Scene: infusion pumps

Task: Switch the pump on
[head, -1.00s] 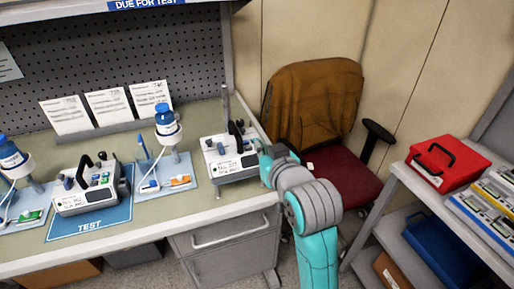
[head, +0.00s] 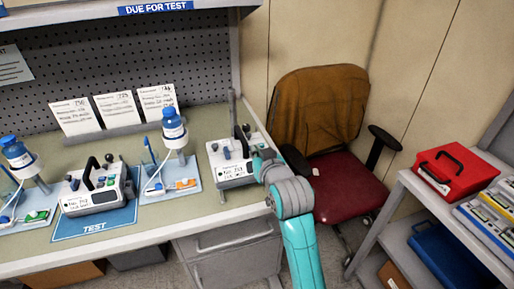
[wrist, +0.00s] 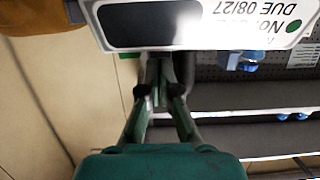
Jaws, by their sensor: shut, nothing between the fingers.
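A white pump (head: 232,172) stands on the right end of the bench, with a blue knob, dark parts on top and a label on its front. Another pump (head: 97,197) with a black handle stands on the blue TEST mat (head: 70,234). My gripper (wrist: 162,82) is shut and empty. In the head view it is at the right side of the right pump, partly hidden by my arm. In the wrist view, the fingertips are close to the edge of a white pump face (wrist: 225,42) with a dark screen and a "DUE 08/27" label. I cannot tell whether they touch it.
Blue-capped bottles on stands (head: 173,128) are beside the mat pump. Paper cards (head: 115,108) lean behind. A chair (head: 345,185) with a brown cover stands right of the bench. A red case (head: 455,172) sits on a shelf at right.

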